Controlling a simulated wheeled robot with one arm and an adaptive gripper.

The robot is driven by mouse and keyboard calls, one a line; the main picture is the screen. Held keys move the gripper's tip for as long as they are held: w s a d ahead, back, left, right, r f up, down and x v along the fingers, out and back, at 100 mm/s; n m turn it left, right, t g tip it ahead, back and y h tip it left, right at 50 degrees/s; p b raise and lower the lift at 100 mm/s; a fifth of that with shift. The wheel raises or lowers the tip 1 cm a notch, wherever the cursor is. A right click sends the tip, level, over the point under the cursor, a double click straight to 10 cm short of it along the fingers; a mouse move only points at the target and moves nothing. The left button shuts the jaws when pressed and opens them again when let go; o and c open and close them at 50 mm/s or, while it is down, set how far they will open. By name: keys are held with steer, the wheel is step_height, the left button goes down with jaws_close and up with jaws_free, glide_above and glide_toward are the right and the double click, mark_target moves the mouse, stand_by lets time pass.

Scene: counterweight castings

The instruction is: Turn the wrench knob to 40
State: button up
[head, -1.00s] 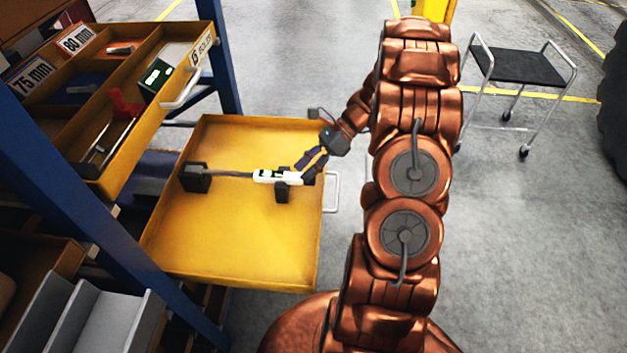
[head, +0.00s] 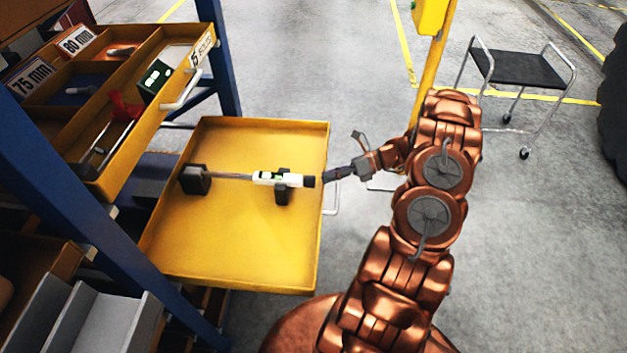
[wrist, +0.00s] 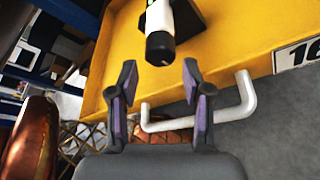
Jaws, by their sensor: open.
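The wrench (head: 235,177) lies across two dark supports in the yellow drawer (head: 240,245). Its white body with a green mark (head: 272,179) is toward the right, and its black knob (head: 308,181) is at the right end, near the drawer's front wall. In the wrist view the knob (wrist: 160,46) shows end-on, with a small mark on its face; I cannot read any scale. My gripper (head: 328,175) is open and points at the knob from the right. In the wrist view my gripper's fingers (wrist: 158,82) stand apart, with the knob ahead of them and nothing between them.
An upper yellow drawer (head: 130,150) with tools and a blue rack post (head: 100,230) stand at the left. A black-topped cart (head: 520,68) stands at the back right.

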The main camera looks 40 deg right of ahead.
mark_target(313, 182)
steer(key=shift+p+x, duration=0.5)
steer(key=shift+x, duration=2.2)
steer(key=c, duration=0.9)
steer(key=shift+f+b, duration=0.1)
steer(key=shift+b, duration=0.35)
